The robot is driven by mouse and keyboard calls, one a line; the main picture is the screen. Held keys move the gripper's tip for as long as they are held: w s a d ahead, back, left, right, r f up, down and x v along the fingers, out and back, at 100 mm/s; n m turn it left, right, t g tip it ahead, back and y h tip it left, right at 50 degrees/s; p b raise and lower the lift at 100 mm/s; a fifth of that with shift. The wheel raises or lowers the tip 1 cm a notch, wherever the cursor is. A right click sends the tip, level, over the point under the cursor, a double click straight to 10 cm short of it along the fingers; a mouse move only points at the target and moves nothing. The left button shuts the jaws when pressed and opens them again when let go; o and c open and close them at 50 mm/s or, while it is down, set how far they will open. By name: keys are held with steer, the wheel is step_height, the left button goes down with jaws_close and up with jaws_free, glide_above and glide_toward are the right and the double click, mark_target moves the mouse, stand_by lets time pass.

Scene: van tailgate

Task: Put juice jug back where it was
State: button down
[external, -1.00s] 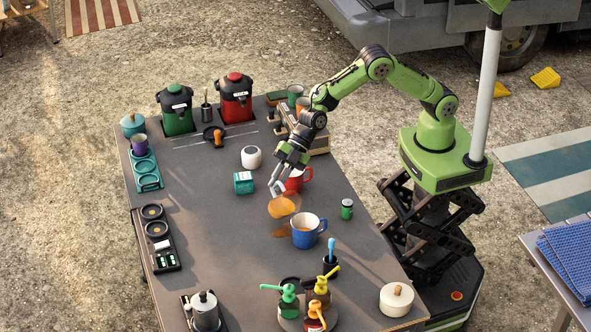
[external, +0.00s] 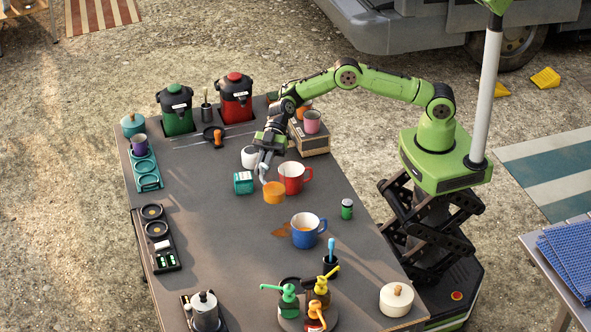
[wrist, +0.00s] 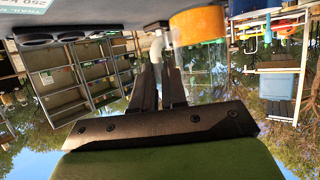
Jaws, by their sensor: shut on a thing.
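The juice jug (external: 274,193) is clear, with orange juice in its lower part, and looks about upright above the table. My gripper (external: 264,169) is shut on its pale handle, at the jug's upper left. In the wrist view, which is upside down, the juice (wrist: 198,28) and the handle (wrist: 157,48) show by the fingertips (wrist: 158,75). A red mug (external: 291,181) stands just right of the jug. The jug's former place is not clear from these frames.
A teal box (external: 243,183) and a white round container (external: 250,157) stand close left of my gripper. A green can (external: 347,209) stands at right. An orange-brown patch (external: 282,231) shows beside the blue mug. The table's (external: 215,235) left middle is clear.

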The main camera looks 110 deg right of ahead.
step_height(320, 180, up, 14)
steer(key=s+a, duration=0.3)
steer(key=a, duration=0.7)
steer(key=s+a, duration=0.2)
steer(key=a, duration=0.9)
steer(key=s+a, duration=1.2)
steer(key=s, duration=0.2)
steer(key=shift+n+g, duration=0.3)
steer(key=f, duration=0.7)
steer(key=f+b, duration=0.1)
steer(key=f, duration=1.3)
steer(key=shift+w+d+f, duration=0.1)
steer(key=shift+w+d, duration=0.1)
steer(key=shift+w, duration=0.1)
steer(key=shift+b, duration=0.3)
